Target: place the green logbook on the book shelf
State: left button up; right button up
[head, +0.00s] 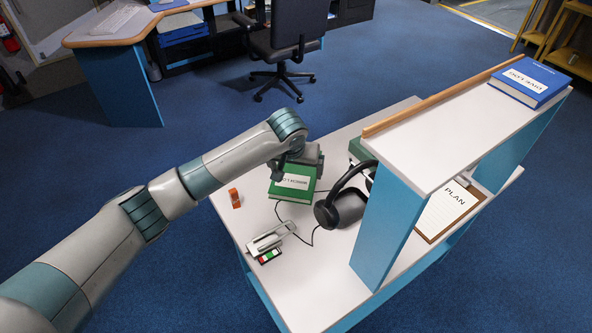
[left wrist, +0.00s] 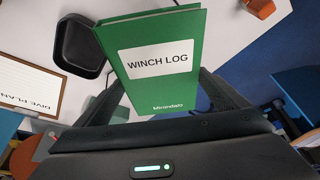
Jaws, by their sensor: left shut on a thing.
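The green logbook (head: 292,184), with a white label, is over the left part of the white console top (head: 325,275). In the left wrist view the green logbook (left wrist: 170,82) shows its cover reading "WINCH LOG". My left gripper (head: 301,160) is shut on its near edge in the wrist view, with one finger on each side. I cannot tell whether the book touches the top. The book shelf (head: 440,130) is the raised white board on blue side panels, to the right, with a wooden strip along its back edge. My right gripper is not in view.
A blue dive log (head: 528,84) lies at the shelf's far right end; the rest of the board is clear. A black headset (head: 342,205) with its cable sits between book and shelf. A clipboard (head: 447,212) lies under the shelf.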

pick_arm(q)
jog(key=shift+r, duration=0.1)
dwell(0.3)
jog(key=s+a+r+n, duration=0.1)
jog(key=s+a+r, duration=0.6)
jog(key=a, duration=0.3)
jog(key=s+a+r+n+b, duration=0.1)
jog(key=s+a+r, duration=0.7)
jog(key=a, duration=0.2)
jog(key=shift+r+y, duration=0.35)
jog(key=shift+y, duration=0.05)
jog(key=shift+w+d, duration=0.1)
